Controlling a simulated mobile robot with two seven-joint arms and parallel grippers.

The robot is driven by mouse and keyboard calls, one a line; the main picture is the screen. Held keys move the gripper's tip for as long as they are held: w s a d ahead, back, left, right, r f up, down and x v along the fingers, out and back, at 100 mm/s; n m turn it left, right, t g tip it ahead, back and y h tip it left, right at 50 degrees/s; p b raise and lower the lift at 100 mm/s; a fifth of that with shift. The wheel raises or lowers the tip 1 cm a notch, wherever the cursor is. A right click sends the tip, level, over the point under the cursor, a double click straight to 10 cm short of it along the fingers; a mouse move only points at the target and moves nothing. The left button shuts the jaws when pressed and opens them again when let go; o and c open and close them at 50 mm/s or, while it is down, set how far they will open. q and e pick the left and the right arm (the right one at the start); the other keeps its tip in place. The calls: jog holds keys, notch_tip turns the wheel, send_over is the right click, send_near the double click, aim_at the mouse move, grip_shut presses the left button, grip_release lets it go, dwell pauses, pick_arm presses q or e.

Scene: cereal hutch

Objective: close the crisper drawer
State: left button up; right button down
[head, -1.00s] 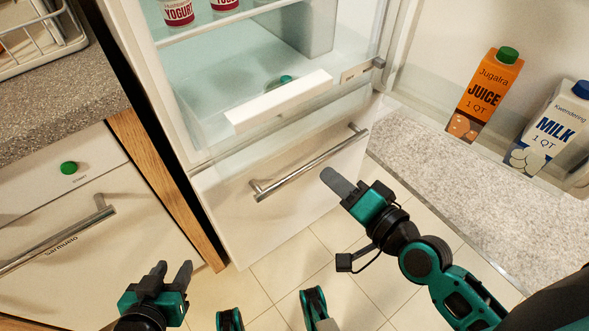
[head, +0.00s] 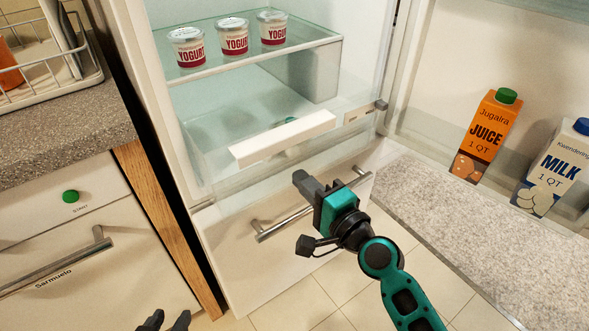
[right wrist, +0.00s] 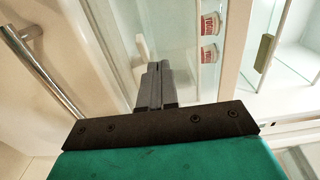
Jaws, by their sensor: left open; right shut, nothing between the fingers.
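The crisper drawer is a clear bin with a white handle (head: 282,138), low in the open fridge under the yogurt shelf. Its front appears to stand forward of the fridge interior; how far is hard to judge. A small item inside is mostly hidden by the handle. My right gripper (head: 302,180) is shut and empty, just below and in front of the crisper handle, with no clear contact. In the right wrist view its fingers (right wrist: 154,86) point toward the white handle (right wrist: 140,46). My left gripper (head: 166,320) is open at the bottom edge, far from the drawer.
A lower white drawer with a steel bar handle (head: 285,222) lies beneath the crisper, partly behind my right gripper. Yogurt cups (head: 234,37) stand on the shelf above. The open door at right holds juice (head: 484,137) and milk (head: 551,168). A counter (head: 62,125) stands left.

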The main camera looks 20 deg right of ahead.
aim_at(285, 164)
jog(key=x, duration=0.3)
jog(key=shift+w, duration=0.2)
pick_arm(q)
jog(key=shift+s+f, duration=0.1)
jog(key=shift+f, duration=0.1)
pick_arm(e)
jog(key=shift+w, duration=0.1)
jog(key=shift+a, duration=0.1)
